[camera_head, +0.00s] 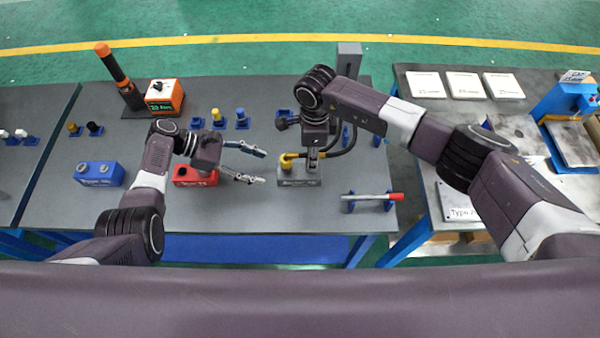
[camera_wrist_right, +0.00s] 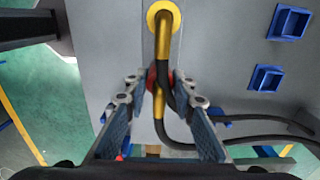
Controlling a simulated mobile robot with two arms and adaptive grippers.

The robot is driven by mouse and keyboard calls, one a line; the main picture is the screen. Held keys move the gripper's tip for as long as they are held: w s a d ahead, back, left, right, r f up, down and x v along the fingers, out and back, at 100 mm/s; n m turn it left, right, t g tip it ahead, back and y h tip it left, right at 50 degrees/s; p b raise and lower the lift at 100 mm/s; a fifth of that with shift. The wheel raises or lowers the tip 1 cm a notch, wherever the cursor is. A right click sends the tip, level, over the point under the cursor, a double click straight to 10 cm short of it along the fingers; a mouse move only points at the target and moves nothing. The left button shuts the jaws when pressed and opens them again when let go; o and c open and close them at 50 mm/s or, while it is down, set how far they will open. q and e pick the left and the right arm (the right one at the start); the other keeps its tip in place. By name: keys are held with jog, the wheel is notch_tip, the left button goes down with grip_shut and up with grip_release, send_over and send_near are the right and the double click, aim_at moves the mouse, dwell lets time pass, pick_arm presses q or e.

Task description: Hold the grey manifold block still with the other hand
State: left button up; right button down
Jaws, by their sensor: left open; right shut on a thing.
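The grey manifold block (camera_head: 300,180) stands on the dark table, right of the red block (camera_head: 195,178). A yellow bent tube (camera_head: 287,161) sits at its top left side. My left gripper (camera_head: 263,167) is open just left of the grey block, its fingers pointing right, apart from it. My right gripper (camera_head: 313,164) is above the block, pointing down, and partly hides it. In the right wrist view my right gripper (camera_wrist_right: 158,82) is shut on the yellow tube (camera_wrist_right: 163,50), with a black hose (camera_wrist_right: 175,98) beside it.
A blue block (camera_head: 98,174) stands at the left. A red-tipped rod (camera_head: 372,197) lies on blue supports right of the grey block. Blue holders with coloured fittings (camera_head: 218,119) and an orange box (camera_head: 164,95) are farther back. Free table lies in front of the blocks.

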aim_at(278, 172)
pick_arm(q)
jog(key=x, duration=0.7)
jog(key=shift+d+f, duration=0.1)
jog(key=c, duration=1.2)
jog(key=shift+c, duration=0.2)
